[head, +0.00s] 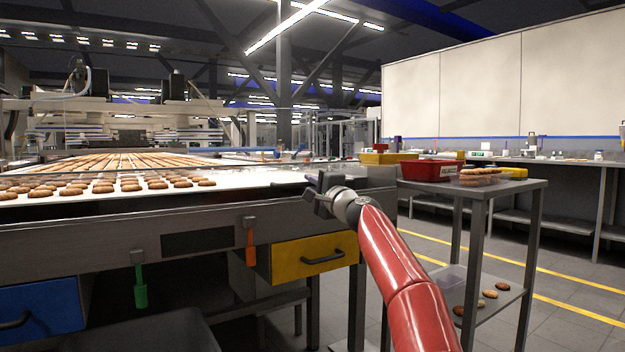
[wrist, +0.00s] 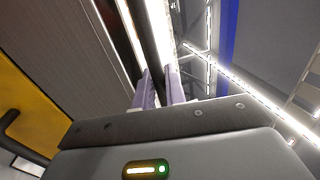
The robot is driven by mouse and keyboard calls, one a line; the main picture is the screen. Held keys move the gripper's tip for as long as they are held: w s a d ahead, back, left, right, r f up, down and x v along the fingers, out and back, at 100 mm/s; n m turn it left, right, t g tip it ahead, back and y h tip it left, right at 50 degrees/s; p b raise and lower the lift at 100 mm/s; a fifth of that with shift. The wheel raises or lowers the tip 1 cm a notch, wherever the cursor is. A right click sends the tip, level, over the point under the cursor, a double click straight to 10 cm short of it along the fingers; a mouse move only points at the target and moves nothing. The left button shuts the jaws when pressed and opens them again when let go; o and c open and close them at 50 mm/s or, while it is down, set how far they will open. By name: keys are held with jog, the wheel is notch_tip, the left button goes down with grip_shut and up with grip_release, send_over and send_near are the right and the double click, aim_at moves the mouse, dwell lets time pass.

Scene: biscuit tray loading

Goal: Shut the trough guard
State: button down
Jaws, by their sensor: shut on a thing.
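The trough guard (head: 170,169) looks like a clear panel with a thin rail, spanning the biscuit trough (head: 235,190) in the head view. Its exact tilt is hard to tell. My gripper (head: 318,190) is at the trough's right end, by the front edge. In the wrist view my gripper (wrist: 158,90) has its two pale fingers close together around a dark bar (wrist: 152,50), which seems to be part of the guard. The grasp itself is mostly hidden by the gripper in the head view.
Rows of biscuits (head: 130,184) lie left in the trough. Below its front are a yellow drawer (head: 312,257), a blue drawer (head: 42,309), and hanging green (head: 140,287) and orange (head: 250,248) tools. A side table (head: 500,187) with a red bin (head: 430,170) stands right. Floor beyond is clear.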

jog(key=shift+f, duration=0.1)
jog(key=c, duration=1.8)
grip_release()
jog(key=shift+w+a, duration=0.1)
jog(key=shift+s+f+b, duration=0.2)
jog(key=shift+b, duration=0.2)
jog(key=shift+b+v, duration=1.6)
jog(key=shift+v, duration=2.1)
jog(key=shift+r, duration=0.15)
